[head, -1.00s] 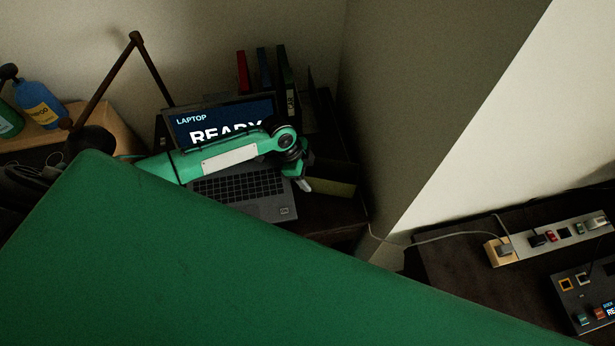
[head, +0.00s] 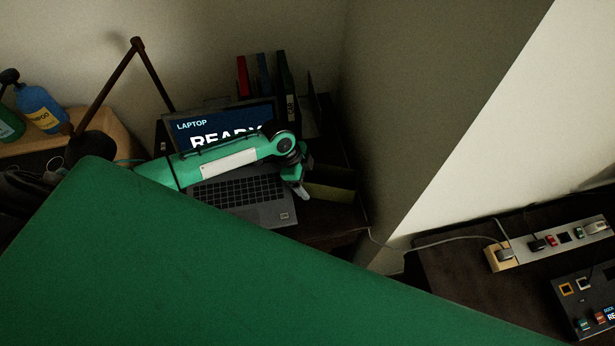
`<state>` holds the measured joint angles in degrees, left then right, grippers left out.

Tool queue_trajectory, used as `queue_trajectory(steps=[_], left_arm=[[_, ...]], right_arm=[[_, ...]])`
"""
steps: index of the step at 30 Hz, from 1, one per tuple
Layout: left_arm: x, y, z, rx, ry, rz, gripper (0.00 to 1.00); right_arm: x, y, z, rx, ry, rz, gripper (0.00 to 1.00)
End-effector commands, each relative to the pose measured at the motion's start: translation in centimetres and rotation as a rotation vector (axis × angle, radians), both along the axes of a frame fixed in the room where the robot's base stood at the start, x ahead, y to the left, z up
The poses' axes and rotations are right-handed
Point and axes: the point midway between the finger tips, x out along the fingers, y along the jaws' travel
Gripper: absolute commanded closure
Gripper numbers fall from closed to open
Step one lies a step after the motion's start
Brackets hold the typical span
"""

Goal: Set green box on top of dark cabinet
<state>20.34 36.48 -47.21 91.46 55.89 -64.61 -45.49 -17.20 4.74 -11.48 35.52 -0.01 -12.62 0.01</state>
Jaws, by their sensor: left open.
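My left gripper (head: 301,191) is open. It hangs over the right edge of the laptop, pointing down, with its fingertips close to the left end of an olive-green box (head: 332,192). I cannot tell whether they touch. The box sits at the right end of a dark wooden top (head: 325,215), right of the laptop; its left end is partly hidden by the gripper. A second dark wooden top (head: 450,262) is at the lower right. I cannot tell which of the two is the dark cabinet. My right gripper is not in view. A large green surface hides the lower left and middle.
An open laptop (head: 250,195) stands under my left forearm. Upright binders (head: 264,75) stand behind it, and a jointed lamp (head: 137,44) to its left. A grey wall corner lies right of the box. A power strip (head: 560,240) and a cable are on the right-hand top.

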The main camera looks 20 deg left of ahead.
Motion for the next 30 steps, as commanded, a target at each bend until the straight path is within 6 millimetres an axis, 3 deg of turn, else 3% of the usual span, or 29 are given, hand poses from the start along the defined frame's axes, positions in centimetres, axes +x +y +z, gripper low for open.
queue_trajectory(steps=[18, 30], left_arm=[[-0.7, 3.3, 8.7, 0.0, 0.0, 0.0, 0.15], [-0.9, 4.2, 10.5, -0.001, 0.0, 0.0, 0.15]], right_arm=[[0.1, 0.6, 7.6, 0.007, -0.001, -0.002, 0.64], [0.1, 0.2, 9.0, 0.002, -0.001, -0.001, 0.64]])
